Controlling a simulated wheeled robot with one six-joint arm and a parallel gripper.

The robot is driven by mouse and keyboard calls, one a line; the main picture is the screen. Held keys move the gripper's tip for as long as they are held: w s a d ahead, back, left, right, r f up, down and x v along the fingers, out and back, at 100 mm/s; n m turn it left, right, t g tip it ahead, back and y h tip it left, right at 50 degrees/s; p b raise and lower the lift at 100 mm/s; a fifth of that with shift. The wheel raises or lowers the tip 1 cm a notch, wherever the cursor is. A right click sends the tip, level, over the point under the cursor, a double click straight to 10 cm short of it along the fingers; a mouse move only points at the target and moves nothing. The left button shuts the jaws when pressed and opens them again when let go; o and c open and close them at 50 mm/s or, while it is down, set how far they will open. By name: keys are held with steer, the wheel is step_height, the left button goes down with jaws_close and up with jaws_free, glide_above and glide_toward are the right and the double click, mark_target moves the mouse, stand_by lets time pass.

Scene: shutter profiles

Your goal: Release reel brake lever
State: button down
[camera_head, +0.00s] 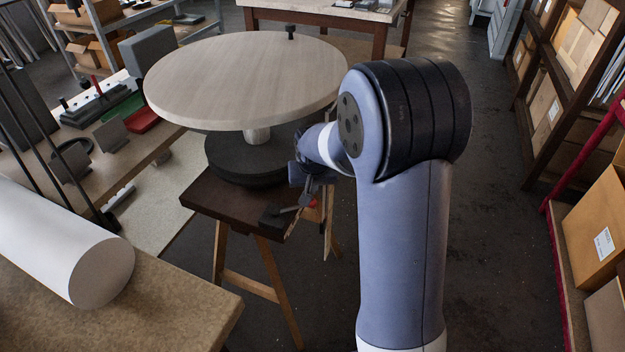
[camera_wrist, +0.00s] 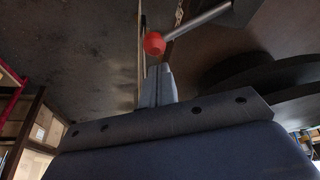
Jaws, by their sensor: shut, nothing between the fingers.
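The brake lever is a grey metal rod (camera_wrist: 196,20) with a red ball knob (camera_wrist: 154,43), coming out of a dark block at the top of the wrist view. In the head view the red knob (camera_head: 312,203) shows small at the stand's right front corner, partly hidden by my gripper (camera_head: 306,192). In the wrist view my gripper (camera_wrist: 159,72) is shut and empty, its tips just below the knob; I cannot tell whether they touch it. The reel has a round pale wooden top (camera_head: 245,78) over a black round base (camera_head: 245,160).
The reel stands on a dark wooden trestle (camera_head: 215,205). A white roll (camera_head: 60,240) lies on the bench at the left. A workbench with tools (camera_head: 100,130) is behind it. Shelves with boxes (camera_head: 560,110) line the right. The floor (camera_head: 490,220) right of my arm is clear.

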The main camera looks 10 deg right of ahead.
steer(key=shift+x, duration=1.15)
steer(key=shift+s, duration=0.1)
steer(key=shift+s+d+m+b, duration=0.1)
steer(key=shift+s+m+b, duration=0.15)
steer(key=shift+m+b, duration=0.1)
steer(key=shift+s, duration=0.15)
steer(key=s+a+m+g+h+b, duration=0.2)
steer(key=s+m+b, duration=0.6)
steer(key=s+m, duration=0.1)
steer(key=shift+a+h, duration=0.2)
steer(key=shift+h, duration=0.2)
steer(key=shift+m, duration=0.25)
